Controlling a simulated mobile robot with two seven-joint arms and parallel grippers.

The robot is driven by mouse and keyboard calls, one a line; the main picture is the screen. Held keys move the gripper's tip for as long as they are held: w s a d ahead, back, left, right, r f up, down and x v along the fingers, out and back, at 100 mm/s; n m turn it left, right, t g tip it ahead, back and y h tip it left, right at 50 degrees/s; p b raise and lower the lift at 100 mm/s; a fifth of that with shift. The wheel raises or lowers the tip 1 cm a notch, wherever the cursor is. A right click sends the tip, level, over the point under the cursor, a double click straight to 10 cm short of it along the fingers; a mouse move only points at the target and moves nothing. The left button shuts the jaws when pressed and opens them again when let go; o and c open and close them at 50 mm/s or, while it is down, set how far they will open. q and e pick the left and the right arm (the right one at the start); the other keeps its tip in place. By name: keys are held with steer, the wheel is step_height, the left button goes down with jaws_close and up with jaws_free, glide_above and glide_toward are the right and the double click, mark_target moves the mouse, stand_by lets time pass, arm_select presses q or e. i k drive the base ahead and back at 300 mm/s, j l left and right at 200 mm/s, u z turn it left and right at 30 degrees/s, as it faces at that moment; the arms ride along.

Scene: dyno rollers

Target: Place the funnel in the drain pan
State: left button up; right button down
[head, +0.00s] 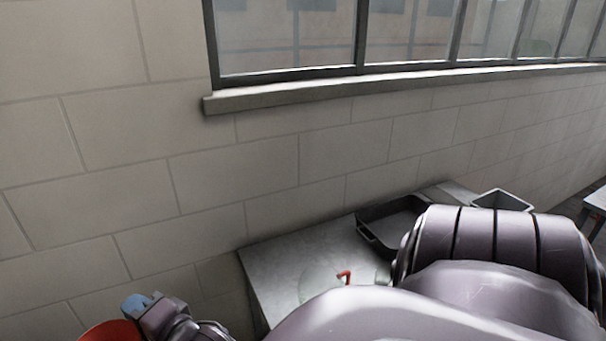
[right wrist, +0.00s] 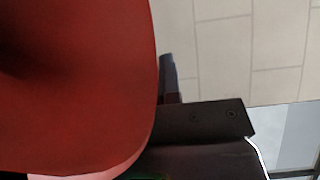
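The red funnel (head: 112,331) shows only in part at the bottom left of the head view, cut off by the frame edge. My right gripper (head: 143,307) is right at it and appears shut on its rim. In the right wrist view the funnel (right wrist: 75,85) fills the left half, close to the camera. One dark finger shows along its edge; the other is hidden. The dark drain pan (head: 380,233) lies on the bench at the back, partly covered by my right arm. The funnel is well left of the pan. My left gripper is not in view.
A grey metal bench (head: 285,262) stands against the block wall. A small red handle (head: 344,276) sticks up on it; what it belongs to is unclear. A grey bin (head: 503,200) stands right of the pan. A window sill (head: 300,94) runs above. My arm hides the bench's right front.

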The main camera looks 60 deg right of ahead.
mark_target(400, 232)
steer(key=k+l+z, duration=0.15)
steer(key=l+z, duration=0.2)
steer(key=k+l+z, duration=0.1)
steer(key=l+z, duration=0.2)
steer(key=l, duration=0.2)
steer(key=l+z, duration=0.35)
steer(key=l, duration=0.15)
steer(key=k, duration=0.05)
